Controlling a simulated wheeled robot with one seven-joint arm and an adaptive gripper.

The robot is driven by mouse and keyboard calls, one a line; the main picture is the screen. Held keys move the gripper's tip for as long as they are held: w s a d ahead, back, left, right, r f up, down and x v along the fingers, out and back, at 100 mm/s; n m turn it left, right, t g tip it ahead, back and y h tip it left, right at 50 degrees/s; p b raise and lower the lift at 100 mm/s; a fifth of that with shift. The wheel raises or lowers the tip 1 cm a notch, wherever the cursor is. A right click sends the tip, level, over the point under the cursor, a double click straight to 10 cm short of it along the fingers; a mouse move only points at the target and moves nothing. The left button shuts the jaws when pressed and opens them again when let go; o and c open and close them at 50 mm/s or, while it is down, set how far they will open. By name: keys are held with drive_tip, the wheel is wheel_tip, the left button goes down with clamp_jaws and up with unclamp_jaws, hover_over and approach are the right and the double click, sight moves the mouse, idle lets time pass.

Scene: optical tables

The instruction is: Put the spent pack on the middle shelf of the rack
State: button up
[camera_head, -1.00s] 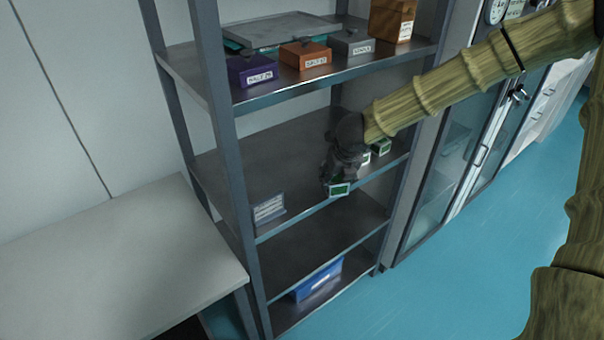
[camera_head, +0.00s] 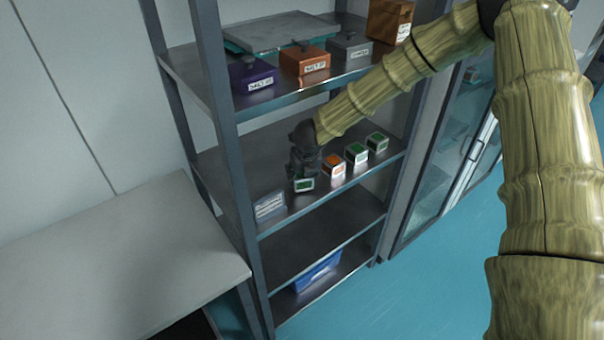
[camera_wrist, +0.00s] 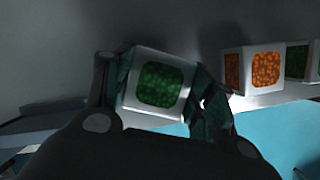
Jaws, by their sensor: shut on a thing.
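My gripper (camera_head: 305,168) is shut on a pale pack with a green face (camera_head: 304,185). In the wrist view the held pack (camera_wrist: 157,84) sits slightly tilted between the fingers (camera_wrist: 155,95). It is at the front of the rack's middle shelf (camera_head: 240,165), left of the other packs. Whether its underside touches the shelf cannot be told. An orange-faced pack (camera_head: 334,167) stands just right of it, apart from it, and also shows in the wrist view (camera_wrist: 252,70). Two green-faced packs (camera_head: 356,153) (camera_head: 377,142) stand farther right.
A label plate (camera_head: 269,206) stands at the shelf's left front, close to the gripper. The upper shelf (camera_head: 300,90) overhead carries purple, orange and grey boxes. A blue bin (camera_head: 317,271) is on the bottom shelf. A pale table (camera_head: 120,265) is left of the rack.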

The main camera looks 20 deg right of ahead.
drive_tip(key=shift+f, duration=0.5)
drive_tip(key=shift+f, duration=0.1)
drive_tip(key=o, duration=1.1)
drive_tip(key=shift+s+r, duration=0.2)
drive_tip(key=shift+r, duration=0.3)
drive_tip(key=b+v, duration=0.1)
drive_tip(key=v, duration=0.3)
drive_tip(key=shift+s+b, duration=0.1)
drive_tip(key=shift+b, duration=0.25)
drive_tip(key=s+b, duration=0.4)
drive_tip(key=s, duration=0.8)
drive_tip(key=shift+a, duration=0.2)
